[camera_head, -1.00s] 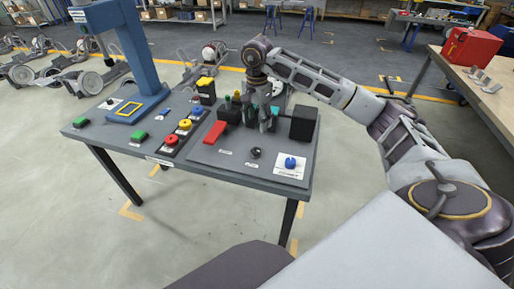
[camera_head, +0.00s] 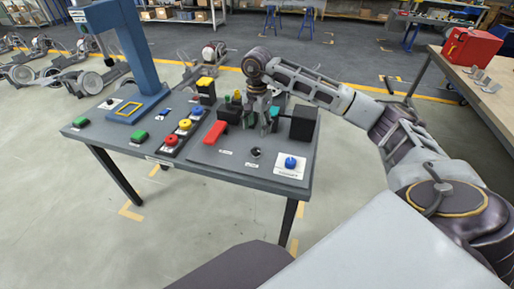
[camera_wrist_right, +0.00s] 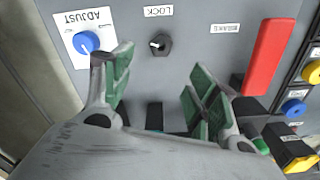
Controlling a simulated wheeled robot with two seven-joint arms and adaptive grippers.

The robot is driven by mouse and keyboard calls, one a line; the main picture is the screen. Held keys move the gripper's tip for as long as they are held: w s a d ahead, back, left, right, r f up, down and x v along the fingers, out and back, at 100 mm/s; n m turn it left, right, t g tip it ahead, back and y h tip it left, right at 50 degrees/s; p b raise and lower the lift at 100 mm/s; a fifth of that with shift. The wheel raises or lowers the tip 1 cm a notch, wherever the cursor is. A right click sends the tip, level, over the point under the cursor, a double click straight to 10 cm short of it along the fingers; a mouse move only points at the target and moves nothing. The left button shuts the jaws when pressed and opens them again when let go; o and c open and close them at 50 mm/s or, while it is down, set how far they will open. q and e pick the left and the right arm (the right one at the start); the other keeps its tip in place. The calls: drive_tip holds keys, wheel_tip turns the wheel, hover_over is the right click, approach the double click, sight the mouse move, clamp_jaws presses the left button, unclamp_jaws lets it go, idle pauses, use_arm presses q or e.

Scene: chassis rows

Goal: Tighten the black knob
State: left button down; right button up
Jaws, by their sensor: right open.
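The black knob (camera_head: 256,152) sits on the panel near the front edge of the grey table, left of the blue knob. In the right wrist view the black knob (camera_wrist_right: 160,44) lies beside the "LOCK" label, with a pale mark on it. My right gripper (camera_head: 258,126) is above the panel, behind the black knob as the head sees it. In the right wrist view its green-padded fingers (camera_wrist_right: 157,82) are spread apart with nothing between them, and the knob shows beyond the gap. My left gripper is in neither view.
The blue "ADJUST" knob (camera_head: 290,163) stands right of the black knob, a red lever (camera_head: 215,132) to its left. A black box (camera_head: 303,123) stands behind right. Coloured buttons (camera_head: 185,124) and a blue post (camera_head: 135,45) occupy the table's left part.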

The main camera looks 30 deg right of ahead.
sight(257, 149)
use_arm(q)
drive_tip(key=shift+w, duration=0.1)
use_arm(e)
wheel_tip(257, 149, down, 11)
drive_tip(key=shift+r, duration=0.1)
idle(0.4)
drive_tip(key=c, duration=1)
drive_tip(key=shift+m, duration=0.5)
